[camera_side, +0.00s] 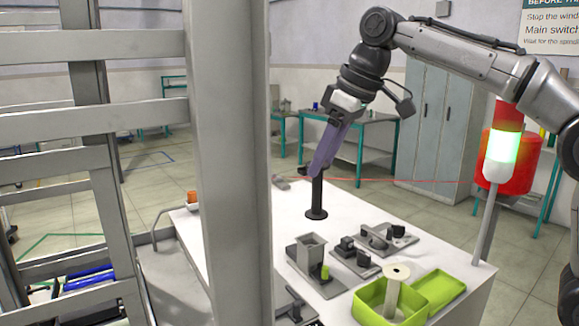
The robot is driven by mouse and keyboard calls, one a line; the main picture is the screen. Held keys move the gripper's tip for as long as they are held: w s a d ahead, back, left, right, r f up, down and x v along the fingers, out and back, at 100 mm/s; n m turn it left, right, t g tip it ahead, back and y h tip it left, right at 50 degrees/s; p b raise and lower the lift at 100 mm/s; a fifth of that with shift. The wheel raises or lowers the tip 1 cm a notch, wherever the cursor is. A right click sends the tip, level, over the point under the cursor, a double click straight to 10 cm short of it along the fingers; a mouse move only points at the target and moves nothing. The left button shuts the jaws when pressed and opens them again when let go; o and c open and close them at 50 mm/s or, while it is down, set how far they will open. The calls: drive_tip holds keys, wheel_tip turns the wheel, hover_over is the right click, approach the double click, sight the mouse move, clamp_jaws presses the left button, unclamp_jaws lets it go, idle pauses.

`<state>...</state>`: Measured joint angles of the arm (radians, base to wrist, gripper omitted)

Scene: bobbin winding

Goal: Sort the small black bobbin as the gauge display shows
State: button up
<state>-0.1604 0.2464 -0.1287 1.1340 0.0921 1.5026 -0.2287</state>
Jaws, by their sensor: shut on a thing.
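My gripper (316,168) points down over the white table, at the top of a black post with a round base (316,213). It is shut on a small dark thing (304,171), which I take to be the small black bobbin; its outline is hard to tell from the post and fingers. I cannot tell whether it touches the post. A lime-green tray (367,316) at the front right holds a pale spool standing upright (397,272). A second lime-green part (440,288) adjoins it on the right. I can make out no readable gauge display.
Grey fixtures with black blocks (355,257) and a grey square holder (311,245) stand mid-table. A thin red line runs right from near the gripper towards a red drum (515,172). A signal lamp (502,148) glows green. A grey frame post (228,160) hides the table's left part.

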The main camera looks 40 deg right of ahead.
drive_tip(key=s+d+f+m+h, duration=0.2)
drive_tip(key=s+d+m, duration=0.3)
drive_tip(key=s+d, duration=1.3)
wheel_tip(320, 180, down, 9)
drive_tip(key=a, duration=0.1)
drive_tip(key=shift+s+a+f, duration=0.2)
drive_tip(key=shift+s+a, duration=0.1)
drive_tip(key=shift+s, duration=0.15)
drive_tip(key=shift+f, duration=0.9)
idle(0.7)
drive_tip(key=o, duration=1.1)
drive_tip(key=shift+o, duration=0.2)
